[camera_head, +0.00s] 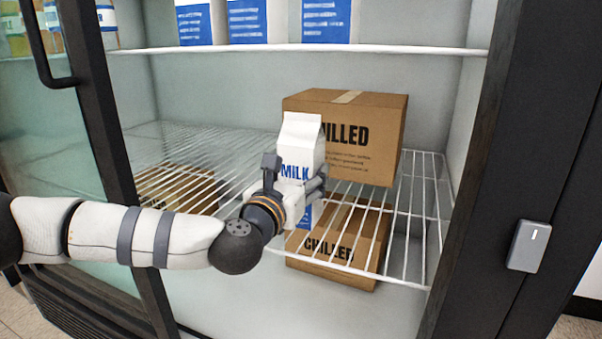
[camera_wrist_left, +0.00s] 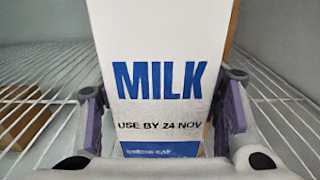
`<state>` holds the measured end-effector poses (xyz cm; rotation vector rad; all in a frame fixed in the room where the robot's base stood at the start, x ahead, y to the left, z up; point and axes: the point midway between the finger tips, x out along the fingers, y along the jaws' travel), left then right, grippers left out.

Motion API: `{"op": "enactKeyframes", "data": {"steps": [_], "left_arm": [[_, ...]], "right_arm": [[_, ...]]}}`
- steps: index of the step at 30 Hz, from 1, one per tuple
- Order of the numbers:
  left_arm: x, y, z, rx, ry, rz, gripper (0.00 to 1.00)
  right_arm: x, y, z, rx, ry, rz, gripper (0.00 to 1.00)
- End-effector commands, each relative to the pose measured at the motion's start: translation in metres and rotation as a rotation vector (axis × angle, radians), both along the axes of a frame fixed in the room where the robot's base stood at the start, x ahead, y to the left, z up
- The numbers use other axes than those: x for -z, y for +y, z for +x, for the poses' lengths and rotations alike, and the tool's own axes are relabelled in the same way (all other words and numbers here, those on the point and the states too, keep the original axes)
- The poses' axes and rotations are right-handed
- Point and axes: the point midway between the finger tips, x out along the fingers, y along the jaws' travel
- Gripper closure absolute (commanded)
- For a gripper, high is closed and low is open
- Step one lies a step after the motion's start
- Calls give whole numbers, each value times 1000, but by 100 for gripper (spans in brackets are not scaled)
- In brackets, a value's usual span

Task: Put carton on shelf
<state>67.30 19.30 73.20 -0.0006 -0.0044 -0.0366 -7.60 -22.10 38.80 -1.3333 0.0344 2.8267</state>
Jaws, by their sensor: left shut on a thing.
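A white milk carton (camera_head: 301,139) with blue lettering stands upright in my left gripper (camera_head: 295,183), which is shut on it. In the left wrist view the carton (camera_wrist_left: 160,55) fills the middle, between the two fingers (camera_wrist_left: 163,115). The carton is in front of a brown "CHILLED" box, over the wire shelf (camera_head: 416,215) inside the open fridge. I cannot tell whether its base touches the wires; the gripper hides part of it. My right gripper is not in view.
The brown box (camera_head: 372,150) stands on the wire shelf, right behind the carton. More boxes (camera_head: 335,262) lie below the shelf. The shelf is bare to the left (camera_head: 222,145). Cartons (camera_head: 247,20) stand on the upper shelf (camera_head: 400,51). A dark door frame (camera_head: 95,110) stands left.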

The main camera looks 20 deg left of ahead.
Motion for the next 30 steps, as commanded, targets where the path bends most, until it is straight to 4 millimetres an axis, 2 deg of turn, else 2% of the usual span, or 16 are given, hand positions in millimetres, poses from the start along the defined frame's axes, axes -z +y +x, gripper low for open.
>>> {"op": "enactKeyframes", "data": {"steps": [3,4,6,18,20,30], "left_arm": [[0,0,0,-1,-7,0,100],[4,0,0,0,1,0,40],[3,0,0,0,0,0,24],[-2,0,-3,0,0,0,22],[-1,0,-12,2,2,0,22],[-1,4,-94,1,1,0,22]], "right_arm": [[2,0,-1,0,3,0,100],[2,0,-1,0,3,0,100],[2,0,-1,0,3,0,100],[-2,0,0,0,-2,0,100],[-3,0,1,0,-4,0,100],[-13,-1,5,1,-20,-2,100]]}}
